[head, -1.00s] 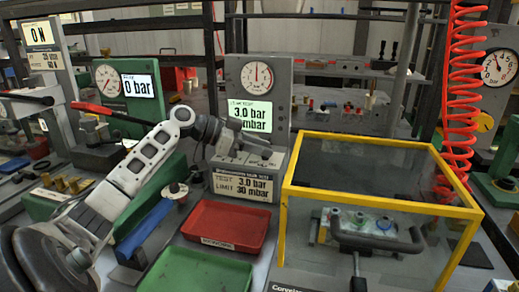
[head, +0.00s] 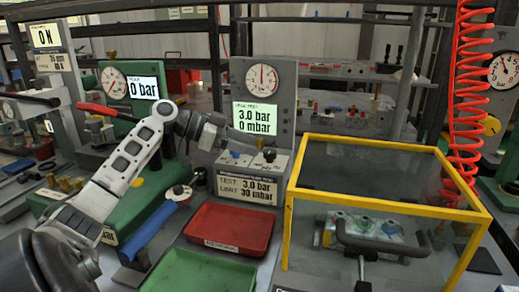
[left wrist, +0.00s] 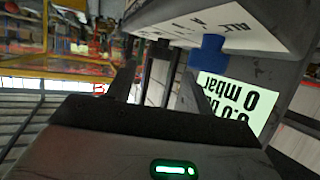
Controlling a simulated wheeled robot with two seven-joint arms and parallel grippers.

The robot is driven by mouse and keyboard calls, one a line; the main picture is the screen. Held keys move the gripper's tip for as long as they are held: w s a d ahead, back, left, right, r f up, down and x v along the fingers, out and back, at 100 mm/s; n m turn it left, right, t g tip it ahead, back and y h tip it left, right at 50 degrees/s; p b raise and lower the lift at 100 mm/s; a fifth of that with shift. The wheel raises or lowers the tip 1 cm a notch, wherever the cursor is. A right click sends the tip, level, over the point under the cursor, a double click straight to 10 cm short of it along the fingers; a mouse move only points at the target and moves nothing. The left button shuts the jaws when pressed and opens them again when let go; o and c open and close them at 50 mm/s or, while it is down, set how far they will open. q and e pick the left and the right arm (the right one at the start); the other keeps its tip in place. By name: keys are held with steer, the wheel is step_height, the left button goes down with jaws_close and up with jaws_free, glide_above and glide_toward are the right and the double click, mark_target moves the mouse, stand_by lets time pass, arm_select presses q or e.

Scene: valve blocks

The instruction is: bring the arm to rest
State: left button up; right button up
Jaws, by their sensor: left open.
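My left arm (head: 128,160) is white and grey and reaches up from the lower left in the head view. Its dark left gripper (head: 222,132) is just left of the test unit (head: 284,100), above the left end of its switch panel. In the left wrist view, the gripper's two dark fingers (left wrist: 158,84) stand apart with nothing held between them. A blue knob (left wrist: 208,55) on the panel's underside-up picture shows beyond the right finger, apart from it as far as I can tell. My right gripper is not in view.
A yellow-framed clear guard (head: 290,225) covers a valve block (head: 375,232) at right. A red tray (head: 230,247) and green tray (head: 205,275) lie in front. A green gauge stand (head: 118,90) is close behind my arm. A red coiled hose (head: 466,100) hangs right.

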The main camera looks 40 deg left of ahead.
arm_select(q)
steer(key=shift+v, duration=1.3)
